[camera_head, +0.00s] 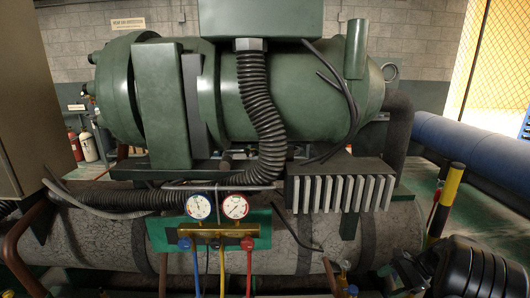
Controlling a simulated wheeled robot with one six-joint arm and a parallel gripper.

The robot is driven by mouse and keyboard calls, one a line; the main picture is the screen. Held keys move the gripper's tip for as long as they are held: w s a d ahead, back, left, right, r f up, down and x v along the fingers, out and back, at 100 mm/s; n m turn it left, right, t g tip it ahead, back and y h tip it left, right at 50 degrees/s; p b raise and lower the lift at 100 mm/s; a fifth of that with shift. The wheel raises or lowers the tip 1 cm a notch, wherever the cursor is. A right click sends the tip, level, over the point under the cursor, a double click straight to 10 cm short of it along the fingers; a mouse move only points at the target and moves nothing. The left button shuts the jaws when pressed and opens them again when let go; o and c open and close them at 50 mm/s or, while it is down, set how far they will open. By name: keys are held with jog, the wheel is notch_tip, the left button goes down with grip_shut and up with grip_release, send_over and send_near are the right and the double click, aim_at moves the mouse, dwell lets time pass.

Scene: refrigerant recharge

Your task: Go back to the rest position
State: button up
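A black, ribbed, rounded body, likely the end of my arm with my gripper (408,272), shows at the lower right of the head view, partly cut off by the frame edge. Its fingers are dark and hard to make out, so I cannot tell whether they are open or shut or hold anything. It appears in front of the right end of the lower grey pipe vessel (285,238), near a small valve fitting (343,265). A gauge manifold (218,232) with a blue and a red dial hangs at the centre, with blue, yellow and red hoses running down.
A large green compressor (290,90) fills the upper middle. A corrugated black hose (262,110) runs down its front. A finned block (340,190) juts out at right. A yellow-black post (445,200) and blue pipes (475,145) stand at right. Fire extinguishers (88,145) are at far left.

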jog(key=s+a+r+n+t+h+p, duration=0.1)
jog(key=s+a+r+n+h+p, duration=0.2)
jog(key=s+a+r+n, duration=0.5)
jog(key=s+a+r+n+t+h+p, duration=0.1)
jog(key=s+a+r+n+h+p, duration=0.2)
jog(key=s+a+r+n+h, duration=0.2)
jog(key=s+a+r+n, duration=0.3)
jog(key=a+r, duration=0.3)
jog(key=a, duration=0.3)
jog(key=shift+s+n+h+p, duration=0.15)
jog(key=shift+n+h+p, duration=0.15)
jog(key=shift+h+p, duration=0.1)
